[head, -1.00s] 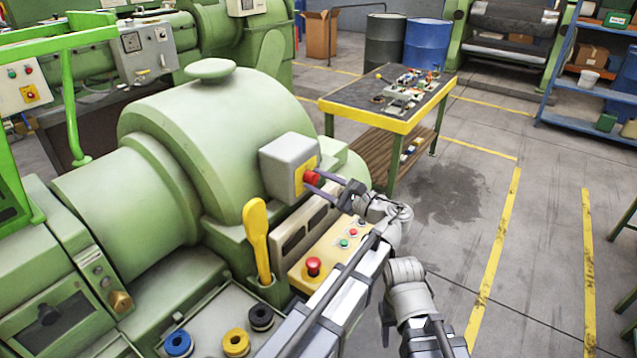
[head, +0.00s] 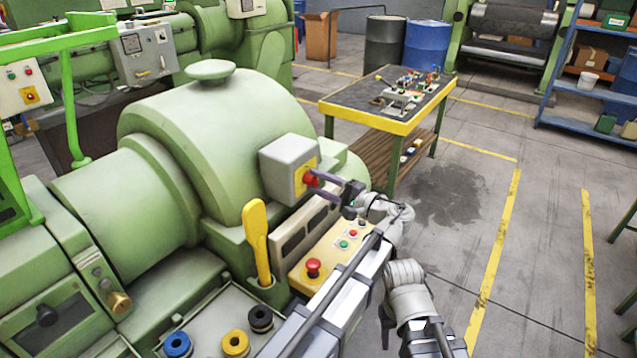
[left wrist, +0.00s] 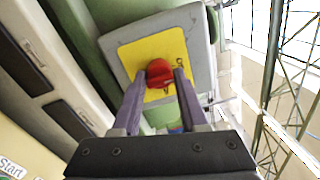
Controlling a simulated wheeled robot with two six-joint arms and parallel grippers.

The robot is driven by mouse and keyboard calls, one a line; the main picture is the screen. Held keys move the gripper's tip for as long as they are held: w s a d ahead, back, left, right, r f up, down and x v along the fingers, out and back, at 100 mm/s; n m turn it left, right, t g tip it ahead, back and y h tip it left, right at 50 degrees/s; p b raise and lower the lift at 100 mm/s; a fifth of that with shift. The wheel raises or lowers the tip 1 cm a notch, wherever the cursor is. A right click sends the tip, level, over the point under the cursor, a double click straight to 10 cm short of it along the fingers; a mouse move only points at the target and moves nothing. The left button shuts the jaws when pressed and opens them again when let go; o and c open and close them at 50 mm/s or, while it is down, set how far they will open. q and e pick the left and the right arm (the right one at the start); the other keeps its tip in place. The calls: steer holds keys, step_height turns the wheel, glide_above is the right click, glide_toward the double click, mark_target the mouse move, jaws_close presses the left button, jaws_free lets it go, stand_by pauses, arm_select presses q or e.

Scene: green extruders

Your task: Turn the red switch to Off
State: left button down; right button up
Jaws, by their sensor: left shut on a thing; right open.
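The red switch (head: 311,179) sits on a yellow plate on the front of a grey box (head: 286,166), on the side of the green machine. It also shows in the left wrist view (left wrist: 159,74), between the two fingers. My left gripper (head: 318,182) has its fingers at the switch and is shut on it. The left gripper also shows in the left wrist view (left wrist: 160,84). My right gripper (head: 387,322) is low in the head view, apart from the switch and partly hidden by its arm. Switch markings are too small to read.
Below the box is a yellow panel (head: 330,255) with a red mushroom button (head: 313,267) and small buttons. A yellow lever (head: 256,238) stands beside it. A yellow-edged table (head: 398,126) with parts stands behind.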

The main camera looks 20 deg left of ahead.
arm_select(q)
steer(key=shift+s+f+n, duration=0.15)
steer(key=shift+n, duration=0.15)
steer(key=shift+c, duration=2.3)
jaws_free()
